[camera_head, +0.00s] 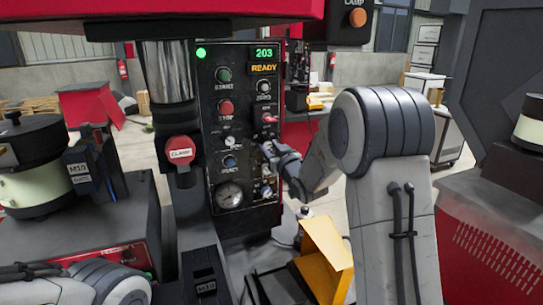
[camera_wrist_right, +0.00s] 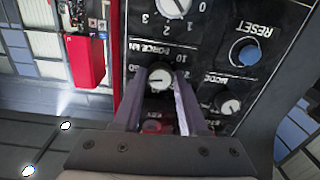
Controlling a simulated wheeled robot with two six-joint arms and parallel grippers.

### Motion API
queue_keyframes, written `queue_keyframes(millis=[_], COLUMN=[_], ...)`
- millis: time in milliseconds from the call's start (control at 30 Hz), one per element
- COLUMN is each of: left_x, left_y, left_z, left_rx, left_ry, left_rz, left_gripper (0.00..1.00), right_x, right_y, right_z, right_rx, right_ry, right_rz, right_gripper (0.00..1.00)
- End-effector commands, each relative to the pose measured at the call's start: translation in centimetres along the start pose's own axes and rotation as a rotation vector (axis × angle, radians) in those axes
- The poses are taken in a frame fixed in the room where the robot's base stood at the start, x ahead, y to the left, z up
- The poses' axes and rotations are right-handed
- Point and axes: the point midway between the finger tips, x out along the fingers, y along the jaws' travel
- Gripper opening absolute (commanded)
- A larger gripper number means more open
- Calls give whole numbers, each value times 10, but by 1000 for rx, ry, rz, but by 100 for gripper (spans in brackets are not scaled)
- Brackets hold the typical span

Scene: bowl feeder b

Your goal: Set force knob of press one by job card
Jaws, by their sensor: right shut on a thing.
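The press control panel (camera_head: 240,100) stands near the middle of the head view, with a green "203" and an amber "READY" on its display (camera_head: 264,60). My right gripper (camera_head: 270,153) reaches the panel's right column from the right. In the right wrist view, where the panel appears upside down, its fingers (camera_wrist_right: 160,90) are shut on the force knob (camera_wrist_right: 159,79), a round white-faced knob by the "FORCE kN" label. The knob's exact setting is unclear. In the head view the gripper hides the knob. My left gripper is not in view. I cannot make out a job card.
A blue reset button (camera_wrist_right: 246,52) and a mode knob (camera_wrist_right: 228,103) sit close beside the fingers.

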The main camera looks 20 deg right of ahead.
Motion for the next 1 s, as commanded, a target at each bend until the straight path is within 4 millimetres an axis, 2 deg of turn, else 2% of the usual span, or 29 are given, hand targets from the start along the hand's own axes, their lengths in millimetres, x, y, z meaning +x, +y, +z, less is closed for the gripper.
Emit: queue_keyframes(millis=[33,200,1000], left_x=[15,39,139], left_y=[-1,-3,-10], left_z=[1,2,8], left_rx=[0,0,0], left_ry=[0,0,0], left_rz=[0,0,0], left_gripper=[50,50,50], right_x=[0,0,0], right_y=[1,1,1], right_z=[6,6,3], right_rx=[-42,-204,-961], right_ry=[4,-2,-28], right_rz=[3,4,7], right_gripper=[0,0,0])
